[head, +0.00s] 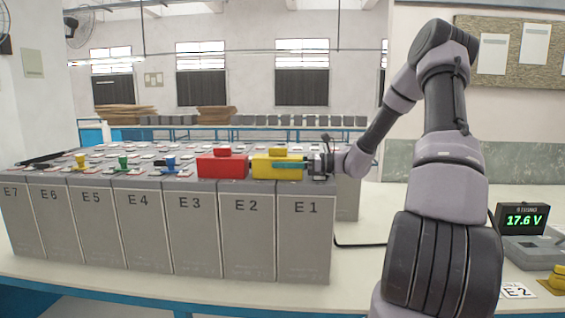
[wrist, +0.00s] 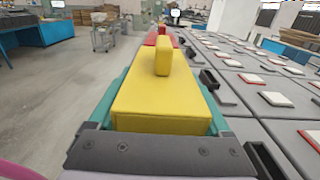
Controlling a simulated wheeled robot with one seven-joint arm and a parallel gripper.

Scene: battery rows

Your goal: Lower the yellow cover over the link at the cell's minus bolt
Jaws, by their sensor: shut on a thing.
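The yellow cover (head: 262,170), a box with a raised grip tab on top, is at the front edge of the battery row, over cells E2 (head: 246,230) and E1 (head: 305,235). My gripper (head: 288,165) reaches in from the right, its teal fingers shut on the cover's two long sides. In the wrist view the yellow cover (wrist: 165,105) lies lengthwise between both fingers and looks level. Its lower edge is close to the cell tops; I cannot tell whether it touches them. The link and the minus bolt are hidden.
A red cover (head: 222,168) sits just left of the yellow one, over E3 and E2. A meter (head: 522,220) reading 17.6 V is at right.

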